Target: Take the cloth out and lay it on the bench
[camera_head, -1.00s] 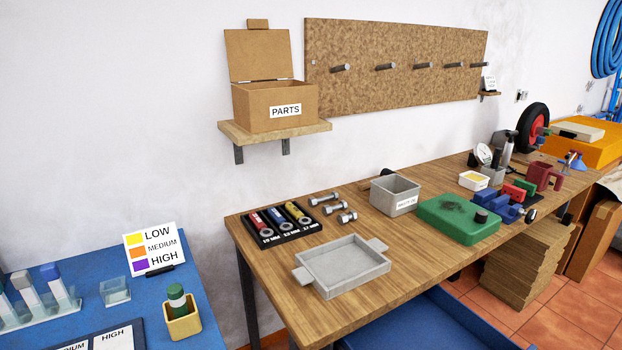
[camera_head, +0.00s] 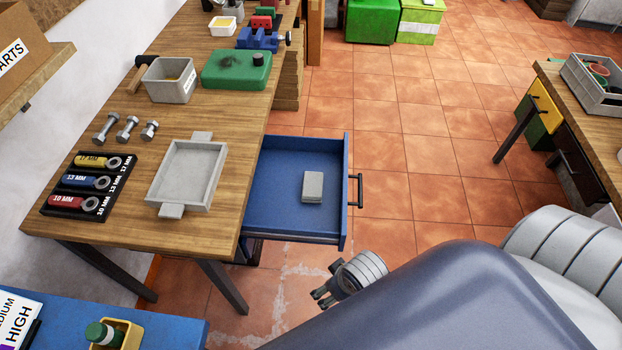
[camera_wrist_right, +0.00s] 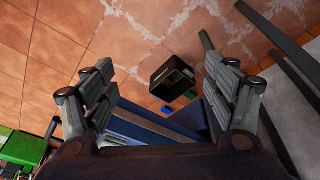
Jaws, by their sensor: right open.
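A folded light grey cloth (camera_head: 313,187) lies in the open blue drawer (camera_head: 275,205), toward its right side in the head view. The drawer is pulled out from under the wooden bench (camera_head: 215,115), and its dark handle (camera_head: 356,190) faces right. My right gripper (camera_head: 318,296) is below the drawer's near corner in the head view, apart from the cloth. In the right wrist view my right gripper (camera_wrist_right: 165,95) is open, with nothing between its fingers. The cloth cannot be made out there. My left gripper is not in view.
On the bench stand a grey tray (camera_head: 188,175), a socket rack (camera_head: 88,187), several bolts (camera_head: 127,129), a grey bin (camera_head: 168,80) and a green case (camera_head: 236,70). A blue table (camera_head: 170,328) is at the lower left. A dark box (camera_wrist_right: 172,78) shows in the wrist view.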

